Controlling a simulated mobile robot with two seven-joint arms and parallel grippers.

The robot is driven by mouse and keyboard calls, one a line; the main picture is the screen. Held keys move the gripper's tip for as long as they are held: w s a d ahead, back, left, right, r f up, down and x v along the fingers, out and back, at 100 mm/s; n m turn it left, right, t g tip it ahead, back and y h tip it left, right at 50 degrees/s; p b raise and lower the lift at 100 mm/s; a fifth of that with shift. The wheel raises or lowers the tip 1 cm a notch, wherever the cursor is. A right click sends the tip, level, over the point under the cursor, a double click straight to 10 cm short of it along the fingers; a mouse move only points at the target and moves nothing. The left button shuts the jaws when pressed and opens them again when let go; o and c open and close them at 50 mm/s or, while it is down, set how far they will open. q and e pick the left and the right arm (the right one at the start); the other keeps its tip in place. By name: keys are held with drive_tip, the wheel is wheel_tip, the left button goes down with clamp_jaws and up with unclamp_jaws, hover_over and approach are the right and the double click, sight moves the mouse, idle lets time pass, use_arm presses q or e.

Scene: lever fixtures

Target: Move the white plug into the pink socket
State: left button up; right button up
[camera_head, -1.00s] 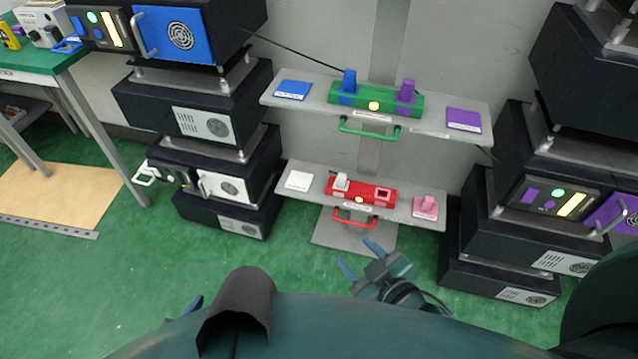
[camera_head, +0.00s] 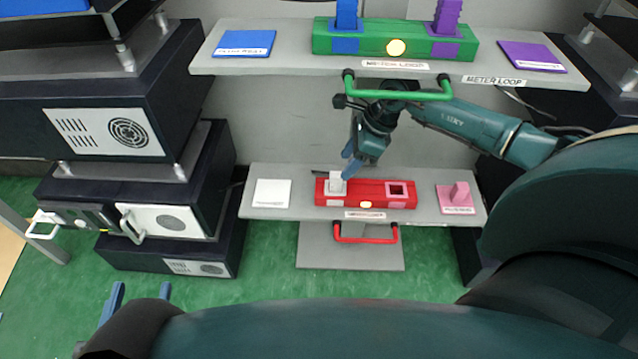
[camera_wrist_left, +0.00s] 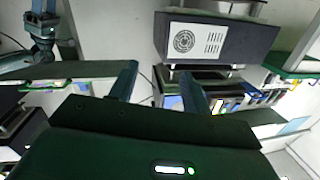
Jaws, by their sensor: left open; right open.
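The white plug (camera_head: 337,185) stands upright in the left socket of the red block (camera_head: 364,194) on the lower shelf. The pink socket (camera_head: 397,189), a pink square frame around a dark hole, is at the block's right end and looks empty. My right gripper (camera_head: 349,161) is open, its blue fingers pointing down just above the white plug; whether they touch it I cannot tell. My left gripper (camera_head: 140,293) is open at the bottom left, far from the block. In the left wrist view its fingers (camera_wrist_left: 160,88) are apart with nothing between them.
A white pad (camera_head: 271,193) and a pink pad with a pink plug (camera_head: 458,198) flank the red block. A red handle (camera_head: 366,234) is in front. The upper shelf (camera_head: 290,64) with a green block (camera_head: 395,40) and green handle (camera_head: 398,92) overhangs behind my right arm.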

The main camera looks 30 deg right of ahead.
sight(338, 174)
drive_tip(key=b+x, duration=0.1)
drive_tip(key=x, duration=0.2)
drive_tip(key=b+x, duration=0.1)
drive_tip(key=x, duration=0.2)
drive_tip(key=shift+w+d, duration=0.1)
drive_tip(key=shift+d, duration=0.1)
drive_tip(key=shift+w+a+f, duration=0.15)
drive_tip(key=shift+a+f, duration=0.05)
drive_tip(key=shift+f, duration=0.4)
use_arm(q)
drive_tip(key=shift+s+d+r+m+t+h, duration=0.15)
drive_tip(key=shift+s+d+m+t+h, duration=0.1)
drive_tip(key=shift+d+m+t+h, duration=0.45)
drive_tip(key=shift+a, duration=0.2)
use_arm(e)
drive_tip(key=shift+c, duration=0.2)
drive_tip(key=c, duration=1)
drive_tip(key=shift+r, duration=0.1)
clamp_jaws()
